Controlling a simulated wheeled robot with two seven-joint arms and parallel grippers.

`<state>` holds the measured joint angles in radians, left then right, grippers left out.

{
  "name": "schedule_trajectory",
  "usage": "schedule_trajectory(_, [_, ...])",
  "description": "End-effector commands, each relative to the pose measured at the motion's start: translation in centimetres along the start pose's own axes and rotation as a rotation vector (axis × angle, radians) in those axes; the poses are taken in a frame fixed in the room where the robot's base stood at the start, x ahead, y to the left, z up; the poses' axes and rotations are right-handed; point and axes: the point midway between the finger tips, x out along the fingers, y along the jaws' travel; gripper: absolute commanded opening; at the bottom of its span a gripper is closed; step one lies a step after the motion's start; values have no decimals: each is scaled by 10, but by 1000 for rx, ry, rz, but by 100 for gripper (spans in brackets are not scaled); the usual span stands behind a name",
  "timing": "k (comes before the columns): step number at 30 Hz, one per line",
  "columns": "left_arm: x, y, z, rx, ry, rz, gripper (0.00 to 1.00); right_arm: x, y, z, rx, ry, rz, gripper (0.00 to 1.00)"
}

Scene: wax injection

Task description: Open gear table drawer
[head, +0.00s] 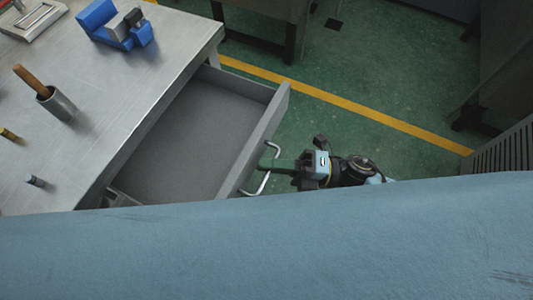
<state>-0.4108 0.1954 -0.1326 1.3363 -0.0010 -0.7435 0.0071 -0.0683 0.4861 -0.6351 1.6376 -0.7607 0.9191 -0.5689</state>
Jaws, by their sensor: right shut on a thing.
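The gear table (125,85) is a grey metal table on the left of the head view. Its drawer (180,140) is pulled out to the right and its visible inside is empty. A thin bent metal handle (265,180) is on the drawer's front panel. My right gripper (272,164) is shut on the handle, with its wrist to the right of it. My left gripper does not show. The near end of the drawer is hidden behind a blue surface along the bottom of the view.
On the tabletop are a blue vise (100,22), a metal cup (57,104) with a wooden handle in it, and small cylindrical pieces (36,181). Green floor with a yellow line (350,105) is open to the right. Other grey furniture (268,10) stands at the back.

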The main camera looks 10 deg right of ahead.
Motion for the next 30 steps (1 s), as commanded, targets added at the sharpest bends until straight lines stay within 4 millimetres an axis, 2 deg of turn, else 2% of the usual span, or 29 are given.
schedule_trajectory(11, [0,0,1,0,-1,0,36,-2,0,-1,-1,3,-1,0])
schedule_trajectory(12, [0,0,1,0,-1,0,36,-2,0,-1,-1,3,-1,14])
schedule_trajectory(13, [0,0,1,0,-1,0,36,-2,0,-1,-1,3,-1,17])
schedule_trajectory(22, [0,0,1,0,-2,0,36,-4,0,-1,-1,2,-1,17])
schedule_trajectory(26, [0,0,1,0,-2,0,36,-16,-1,-1,1,1,-4,17])
schedule_trajectory(30, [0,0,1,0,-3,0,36,-44,-1,-1,2,1,-5,17])
